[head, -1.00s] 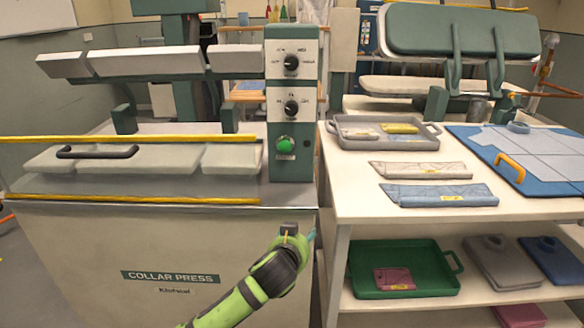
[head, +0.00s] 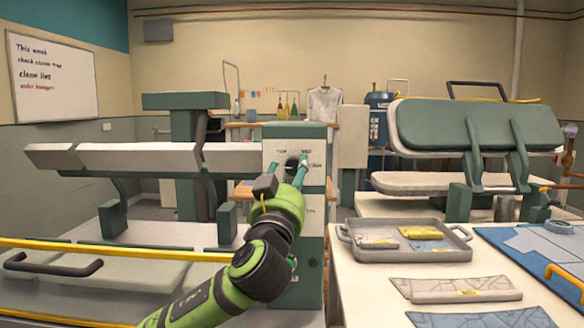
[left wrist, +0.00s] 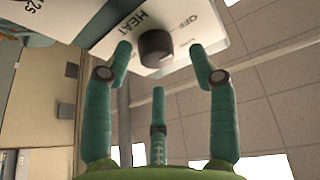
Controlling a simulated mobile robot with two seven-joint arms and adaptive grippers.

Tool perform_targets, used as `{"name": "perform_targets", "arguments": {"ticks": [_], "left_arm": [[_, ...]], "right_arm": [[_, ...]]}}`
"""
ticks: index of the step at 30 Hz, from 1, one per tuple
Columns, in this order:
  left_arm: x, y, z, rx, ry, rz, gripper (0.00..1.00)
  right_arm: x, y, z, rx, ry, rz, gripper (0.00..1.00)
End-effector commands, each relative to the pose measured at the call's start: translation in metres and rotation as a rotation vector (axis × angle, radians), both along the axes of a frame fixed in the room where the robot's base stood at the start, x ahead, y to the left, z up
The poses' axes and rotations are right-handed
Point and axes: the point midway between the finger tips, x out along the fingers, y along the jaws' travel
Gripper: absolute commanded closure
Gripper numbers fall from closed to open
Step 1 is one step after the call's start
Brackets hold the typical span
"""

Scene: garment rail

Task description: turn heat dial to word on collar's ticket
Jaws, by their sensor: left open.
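The heat dial (head: 291,163) is a black knob on the white upper plate of the green control column (head: 310,262). In the left wrist view the dial (left wrist: 155,47) sits beside the printed words HEAT and OFF; where it points is unclear. My left gripper (head: 290,176) is in front of the dial. Its teal fingers (left wrist: 160,72) are open, spread around the dial and seemingly not touching it. Fabric pieces with yellow tickets lie in the grey tray (head: 350,240) and on the table; their words are too small to read, and I cannot tell which is the collar.
The collar press, with a yellow bar (head: 110,249) and black handle (head: 50,268), stands left of the column. My left arm hides the lower dial and most of the green button. A green padded press (head: 470,130) stands at the right, behind the table (head: 355,300).

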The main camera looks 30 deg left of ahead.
Motion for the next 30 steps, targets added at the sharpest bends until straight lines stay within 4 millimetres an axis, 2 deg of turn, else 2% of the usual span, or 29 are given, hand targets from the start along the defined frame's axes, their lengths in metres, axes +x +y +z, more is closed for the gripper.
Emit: {"name": "perform_targets", "arguments": {"ticks": [4,12,13,16,17,30], "left_arm": [[0.0095,0.0042,0.0047,0.0,0.0,0.0,0.41],[0.0111,0.0045,0.004,0.0,0.0,-0.001,0.41],[0.0111,0.0044,0.004,0.0,0.0,-0.001,0.49],[0.011,0.0045,0.004,0.0,0.0,-0.001,0.89],[0.0109,0.0046,0.0043,0.0,0.0,-0.001,0.95],[0.0094,0.006,0.0089,0.046,0.019,0.002,0.95]], "right_arm": [[-0.0097,0.0,0.0028,-0.001,0.02,-0.002,0.6],[-0.011,-0.0002,0.0021,-0.002,0.023,-0.002,0.6],[-0.0111,-0.0003,0.0021,-0.002,0.023,-0.002,0.6],[-0.011,-0.0002,0.0021,-0.002,0.023,-0.002,0.6],[-0.0111,-0.0002,0.0022,-0.002,0.023,-0.002,0.6],[-0.0131,-0.0005,0.0069,-0.003,0.028,-0.003,0.6]]}}
